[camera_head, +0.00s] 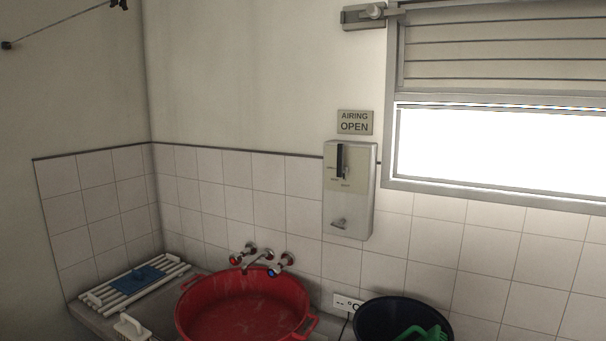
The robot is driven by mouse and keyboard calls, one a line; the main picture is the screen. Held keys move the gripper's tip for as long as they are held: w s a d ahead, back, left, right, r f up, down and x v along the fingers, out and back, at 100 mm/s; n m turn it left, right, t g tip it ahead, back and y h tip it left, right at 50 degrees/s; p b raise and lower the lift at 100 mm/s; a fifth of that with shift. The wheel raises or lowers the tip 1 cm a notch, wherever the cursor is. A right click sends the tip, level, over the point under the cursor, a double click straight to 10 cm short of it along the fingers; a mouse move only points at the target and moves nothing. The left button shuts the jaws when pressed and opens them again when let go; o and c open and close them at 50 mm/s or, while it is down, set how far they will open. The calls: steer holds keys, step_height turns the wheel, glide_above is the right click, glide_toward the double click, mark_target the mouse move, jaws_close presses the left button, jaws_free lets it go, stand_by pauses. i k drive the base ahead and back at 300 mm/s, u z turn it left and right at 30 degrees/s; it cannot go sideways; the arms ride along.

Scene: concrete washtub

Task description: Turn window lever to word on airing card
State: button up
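The airing card (354,122) is on the wall left of the window and reads "AIRING OPEN". Below it a pale metal box (362,205) is fixed to the wall. A short black lever (340,159) stands upright on the cream plate in the upper part of the box. Small labels sit on the plate beside and below the lever, too small to read. A small metal handle (338,223) sticks out low on the box. The window (392,120) is at the right, with slats above a bright pane. My gripper is not in view.
A red tub (191,310) stands below the wall taps (261,259). A dark bucket (372,307) with a green item inside is right of it. A white slatted rack (103,306) with a blue cloth (136,279) lies at left.

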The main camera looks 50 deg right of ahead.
mark_target(340, 172)
steer(key=u, duration=0.05)
steer(key=k, duration=0.7)
steer(key=u, duration=1)
steer(key=i, duration=0.8)
steer(key=z, duration=2.9)
steer(key=i, duration=0.5)
steer(key=z, duration=0.25)
